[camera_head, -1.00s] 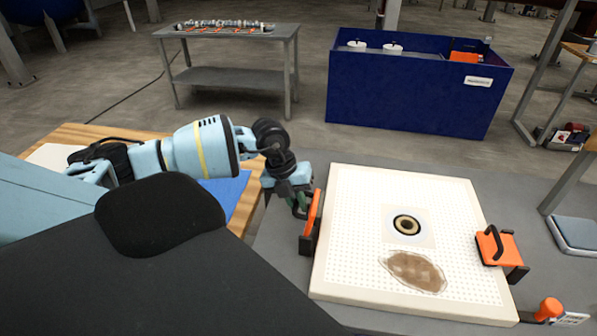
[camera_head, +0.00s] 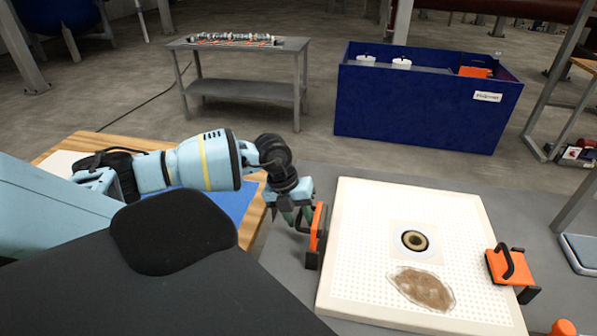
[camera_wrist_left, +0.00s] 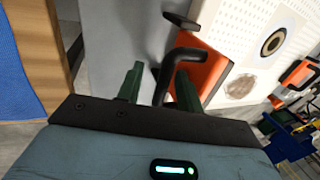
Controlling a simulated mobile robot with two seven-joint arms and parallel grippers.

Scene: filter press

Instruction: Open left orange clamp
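The left orange clamp (camera_head: 317,229) stands at the left edge of the white perforated filter plate (camera_head: 360,205). It also shows in the left wrist view (camera_wrist_left: 205,72), with its black bent handle (camera_wrist_left: 166,70) reaching toward my gripper. My left gripper (camera_head: 296,217) is at the clamp's left side. In the left wrist view its two green fingers (camera_wrist_left: 158,88) are apart, with the handle between them. I see gaps beside the handle, so the fingers look open around it. The right orange clamp (camera_head: 497,267) lies flat over the plate's right edge. My right gripper is not in view.
The plate bears a dark ring (camera_head: 414,240) and a brown patch (camera_head: 428,289). A wooden table with a blue mat (camera_head: 238,202) is at left. A blue bin (camera_head: 420,110) and a grey table (camera_head: 245,90) stand behind, across open floor.

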